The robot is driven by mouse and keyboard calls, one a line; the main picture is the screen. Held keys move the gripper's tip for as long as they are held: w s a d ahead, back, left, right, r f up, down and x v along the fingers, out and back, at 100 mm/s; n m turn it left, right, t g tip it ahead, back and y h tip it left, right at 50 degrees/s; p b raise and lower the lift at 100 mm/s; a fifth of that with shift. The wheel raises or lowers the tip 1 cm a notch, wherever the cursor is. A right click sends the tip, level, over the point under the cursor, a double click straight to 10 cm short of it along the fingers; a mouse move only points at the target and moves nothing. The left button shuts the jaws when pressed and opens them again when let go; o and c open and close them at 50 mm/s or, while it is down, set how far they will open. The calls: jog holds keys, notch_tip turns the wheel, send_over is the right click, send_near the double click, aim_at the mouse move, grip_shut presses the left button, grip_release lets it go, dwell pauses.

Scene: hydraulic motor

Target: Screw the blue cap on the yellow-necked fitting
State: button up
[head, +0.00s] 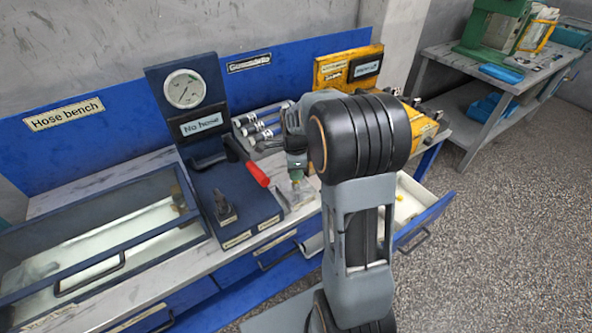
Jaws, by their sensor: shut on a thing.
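My gripper (296,174) points down over a small clear plate or tray (295,195) at the front of the bench, right of the red-handled lever. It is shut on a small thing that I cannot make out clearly. A small yellowish-green bit shows just under the fingertips; I cannot tell whether it is the yellow-necked fitting. The blue cap cannot be picked out and may be hidden by the fingers. My arm covers much of the bench to the right of the gripper.
The gauge panel (187,100) and red lever handle (258,174) stand close left of my gripper. Hoses (262,128) lie behind it. A yellow block (425,128) is at right. An open drawer (432,212) juts out below. A lidded trough (105,235) fills the left.

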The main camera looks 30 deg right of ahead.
jog(key=shift+s+f, duration=0.15)
jog(key=shift+f, duration=0.05)
jog(key=m, duration=0.5)
jog(key=shift+m, duration=0.4)
jog(key=m+p, duration=0.1)
jog(key=m, duration=0.4)
jog(key=shift+m, duration=0.3)
jog(key=o, duration=0.7)
jog(key=shift+o, duration=0.3)
jog(key=shift+r, duration=0.2)
